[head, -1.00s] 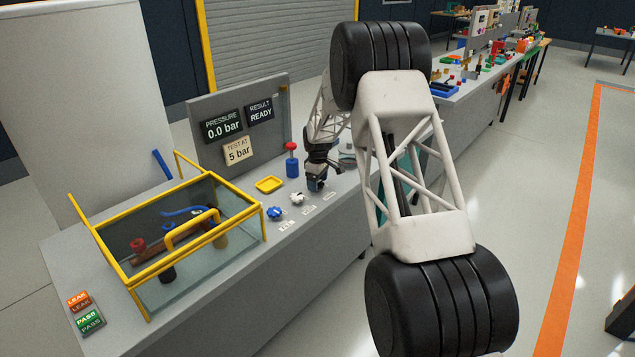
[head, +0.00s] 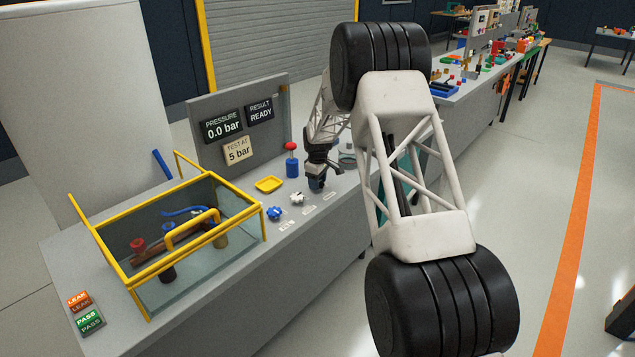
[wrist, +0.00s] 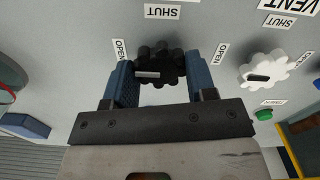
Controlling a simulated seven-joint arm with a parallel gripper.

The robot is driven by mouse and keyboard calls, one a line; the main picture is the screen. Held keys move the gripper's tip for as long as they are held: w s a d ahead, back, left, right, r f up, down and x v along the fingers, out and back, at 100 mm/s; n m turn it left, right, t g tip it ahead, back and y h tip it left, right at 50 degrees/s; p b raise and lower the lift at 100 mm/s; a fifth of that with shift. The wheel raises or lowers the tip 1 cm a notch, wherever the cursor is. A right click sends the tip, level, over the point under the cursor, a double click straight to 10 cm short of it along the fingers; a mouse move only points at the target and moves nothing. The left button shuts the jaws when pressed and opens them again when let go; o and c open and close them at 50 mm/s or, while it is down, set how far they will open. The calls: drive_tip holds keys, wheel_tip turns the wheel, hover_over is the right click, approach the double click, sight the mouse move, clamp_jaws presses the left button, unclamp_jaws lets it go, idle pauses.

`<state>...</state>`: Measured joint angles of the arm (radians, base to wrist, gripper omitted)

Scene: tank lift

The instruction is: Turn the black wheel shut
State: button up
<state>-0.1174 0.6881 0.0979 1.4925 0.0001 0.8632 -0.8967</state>
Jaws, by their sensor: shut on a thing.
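The black wheel (wrist: 160,64) sits between the two blue fingers of my gripper (wrist: 159,61) in the wrist view, with a finger against each side. A pale bar mark on the wheel lies about crosswise in that view. A SHUT label (wrist: 162,11) is above the wheel in the picture; an OPEN label (wrist: 119,50) is at its left and another (wrist: 221,53) at its right.
A white wheel (head: 297,199) and a blue wheel (head: 274,213) stand beside my gripper on the bench. A red-topped blue post (head: 291,165) and a yellow tray (head: 269,184) are behind them. A yellow-framed glass tank (head: 205,260) stands at the left.

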drive_tip(key=shift+r, duration=0.1)
drive_tip(key=m, duration=0.4)
drive_tip(key=shift+m, duration=0.3)
drive_tip(key=m, duration=0.4)
drive_tip(key=shift+m, duration=0.3)
drive_tip(key=m, duration=0.4)
drive_tip(key=shift+m, duration=2.2)
drive_tip(key=o, duration=0.9)
